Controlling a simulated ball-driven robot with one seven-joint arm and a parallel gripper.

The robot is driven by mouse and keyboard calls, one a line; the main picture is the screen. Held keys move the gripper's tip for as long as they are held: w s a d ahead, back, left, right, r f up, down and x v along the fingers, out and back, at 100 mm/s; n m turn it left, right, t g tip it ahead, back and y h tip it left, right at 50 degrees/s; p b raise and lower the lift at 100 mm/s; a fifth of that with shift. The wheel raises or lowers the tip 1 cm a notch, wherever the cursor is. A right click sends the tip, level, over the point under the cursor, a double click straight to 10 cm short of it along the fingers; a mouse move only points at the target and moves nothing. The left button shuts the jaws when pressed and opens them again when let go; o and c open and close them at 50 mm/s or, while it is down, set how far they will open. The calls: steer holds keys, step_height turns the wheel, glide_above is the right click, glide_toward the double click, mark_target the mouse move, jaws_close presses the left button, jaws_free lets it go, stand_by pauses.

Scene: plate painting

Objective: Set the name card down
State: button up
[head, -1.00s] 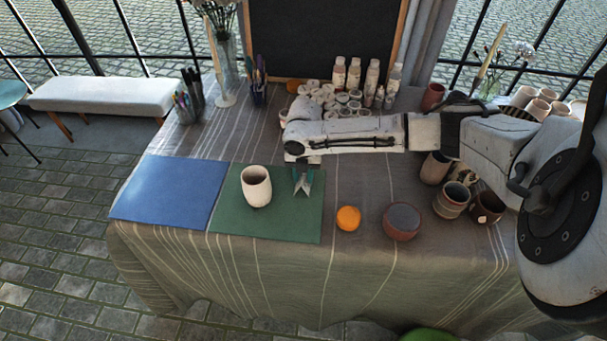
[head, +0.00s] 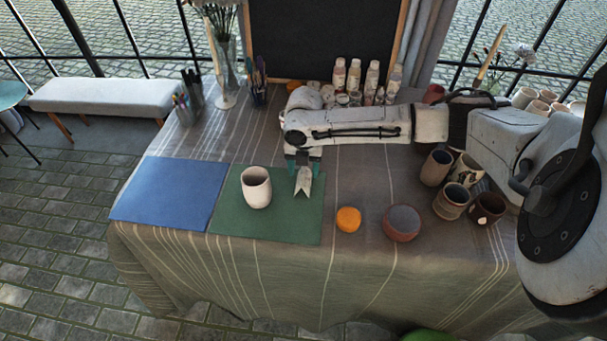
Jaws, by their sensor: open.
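The name card (head: 304,182) is a small folded whitish card. It stands on the green mat (head: 283,229), just right of a cream cup (head: 256,188) that is also on the mat. My gripper (head: 303,166) is open, directly behind and above the card, with its teal fingers to either side of the card's top. Whether a finger still touches the card cannot be told.
A blue mat (head: 168,192) lies to the left. Several brown cups (head: 451,201) stand further right. Paint bottles (head: 371,80) stand behind my arm.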

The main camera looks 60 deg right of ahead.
mark_target(304, 174)
step_height(304, 174, up, 9)
steer(key=shift+f, duration=0.2)
